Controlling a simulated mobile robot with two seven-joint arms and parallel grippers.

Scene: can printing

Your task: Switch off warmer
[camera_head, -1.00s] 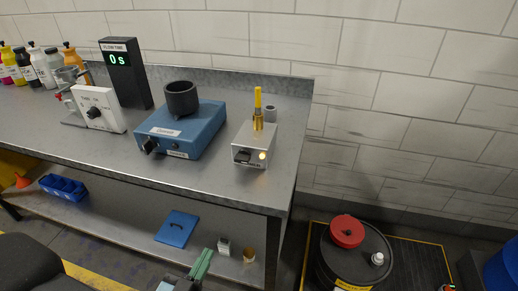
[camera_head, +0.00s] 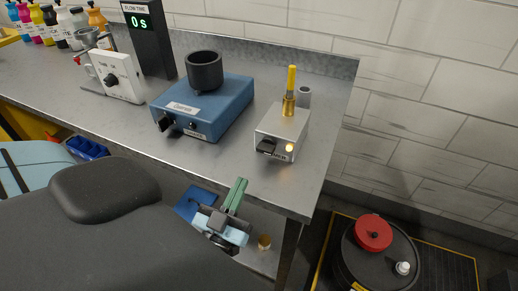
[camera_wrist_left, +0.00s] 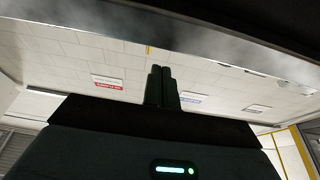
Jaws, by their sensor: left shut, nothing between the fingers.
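The warmer appears to be the small silver-grey box (camera_head: 284,132) on the right of the bench in the head view. A brass-and-yellow stick stands upright on its top. Its front has a black switch (camera_head: 266,147) at left and a glowing yellow-orange lamp (camera_head: 289,148) at right; the small label is unreadable. My left gripper (camera_head: 239,187) is shut and empty, in front of the bench's front edge, below and left of the warmer and apart from it. Its shut fingers (camera_wrist_left: 159,84) also show in the left wrist view. My right gripper is not in view.
A blue device (camera_head: 212,112) with a black cup stands left of the warmer. The bench edge (camera_head: 240,181) lies between my gripper and the warmer's front. A black drum (camera_head: 376,262) stands on the floor at right.

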